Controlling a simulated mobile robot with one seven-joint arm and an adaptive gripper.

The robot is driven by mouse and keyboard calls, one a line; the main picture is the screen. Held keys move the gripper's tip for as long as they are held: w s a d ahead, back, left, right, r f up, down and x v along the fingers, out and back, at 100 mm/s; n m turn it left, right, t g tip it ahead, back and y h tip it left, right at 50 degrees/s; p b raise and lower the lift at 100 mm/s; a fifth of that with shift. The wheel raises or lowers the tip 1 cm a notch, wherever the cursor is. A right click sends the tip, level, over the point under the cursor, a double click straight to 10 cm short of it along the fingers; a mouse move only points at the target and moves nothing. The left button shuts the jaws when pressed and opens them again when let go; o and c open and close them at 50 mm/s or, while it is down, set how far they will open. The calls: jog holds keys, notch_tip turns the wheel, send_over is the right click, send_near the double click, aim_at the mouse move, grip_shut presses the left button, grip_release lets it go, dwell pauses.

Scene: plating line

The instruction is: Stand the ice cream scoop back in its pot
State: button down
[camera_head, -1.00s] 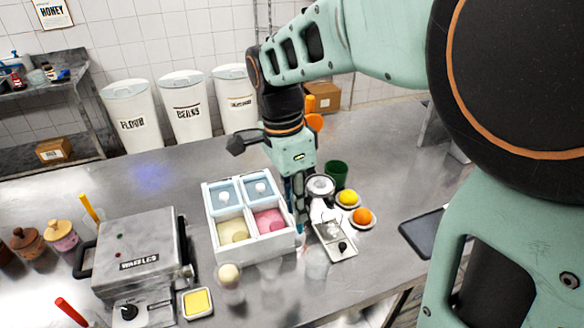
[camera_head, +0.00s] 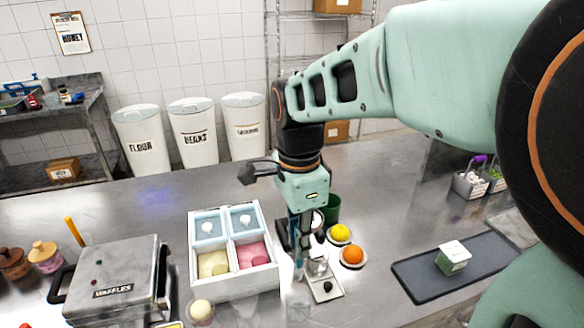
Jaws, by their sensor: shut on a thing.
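My gripper (camera_head: 299,238) points down just right of the ice cream tub box, above the worktop. It is shut on a slim, bluish thing (camera_head: 298,269), seemingly the ice cream scoop, which hangs below the jaws. Its far end and exact shape are hard to make out. A clear, see-through pot (camera_head: 298,303) stands on the worktop below and in front of the gripper. It is faint, and I cannot tell whether the held thing's lower end is above it or inside it.
The white tub box (camera_head: 232,285) with pink and cream ice cream is close at left. At right are a metal plate (camera_head: 325,291), an orange (camera_head: 351,255), a lemon (camera_head: 339,233) and a green cup (camera_head: 332,208). A dark tray (camera_head: 410,279) bears a small carton (camera_head: 453,257). A waffle maker (camera_head: 120,275) stands left.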

aim_at(298, 278)
jog(key=shift+f, duration=0.1)
notch_tip(298, 278, down, 12)
jog(key=b, duration=0.9)
jog(key=shift+r, duration=0.2)
jog(key=c, duration=1.8)
grip_release()
jog(key=shift+o, duration=0.2)
jog(key=shift+r, duration=0.1)
notch_tip(298, 278, up, 7)
jog(key=shift+r, duration=0.2)
